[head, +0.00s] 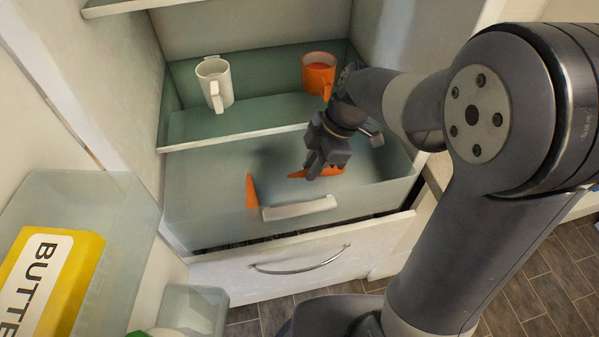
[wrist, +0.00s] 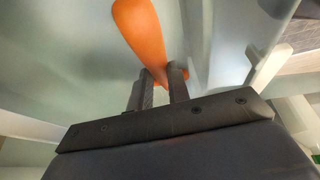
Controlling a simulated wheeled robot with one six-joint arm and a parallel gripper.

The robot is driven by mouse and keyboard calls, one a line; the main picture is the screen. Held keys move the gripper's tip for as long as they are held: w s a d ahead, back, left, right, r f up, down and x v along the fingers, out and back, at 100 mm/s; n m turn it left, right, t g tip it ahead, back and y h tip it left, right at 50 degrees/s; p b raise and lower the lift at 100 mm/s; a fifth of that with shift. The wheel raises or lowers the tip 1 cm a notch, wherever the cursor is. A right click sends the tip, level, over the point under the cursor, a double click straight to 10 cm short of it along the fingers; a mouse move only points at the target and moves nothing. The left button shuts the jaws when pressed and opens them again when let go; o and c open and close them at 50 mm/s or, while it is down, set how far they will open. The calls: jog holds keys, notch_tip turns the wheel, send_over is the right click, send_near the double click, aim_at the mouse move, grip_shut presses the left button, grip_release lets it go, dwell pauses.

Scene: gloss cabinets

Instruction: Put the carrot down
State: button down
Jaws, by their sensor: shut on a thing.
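In the head view an orange carrot (head: 333,171) is at my gripper (head: 317,171), over the clear drawer at the bottom of the open fridge. My gripper points down and is shut on this carrot. In the wrist view the carrot (wrist: 140,32) stretches away from my fingertips (wrist: 163,76), with a small orange part showing right of them. I cannot tell whether the carrot touches the drawer's floor. A second carrot (head: 252,192) shows at the drawer's front left, left of the white handle.
The clear drawer (head: 205,205) has a white handle (head: 299,208). On the shelf above stand a white mug (head: 214,82) and an orange mug (head: 318,74). A yellow butter box (head: 50,285) sits in a clear door bin at left. A white freezer drawer (head: 300,265) is below.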

aim_at(305, 195)
notch_tip(305, 195, down, 8)
jog(key=shift+r, duration=0.2)
jog(key=shift+f, duration=0.15)
jog(key=c, duration=1.3)
grip_release()
jog(key=shift+c, duration=0.2)
jog(key=shift+r, duration=0.25)
jog(key=v, duration=1.1)
jog(key=shift+d+r, duration=0.3)
jog(key=shift+r, duration=0.05)
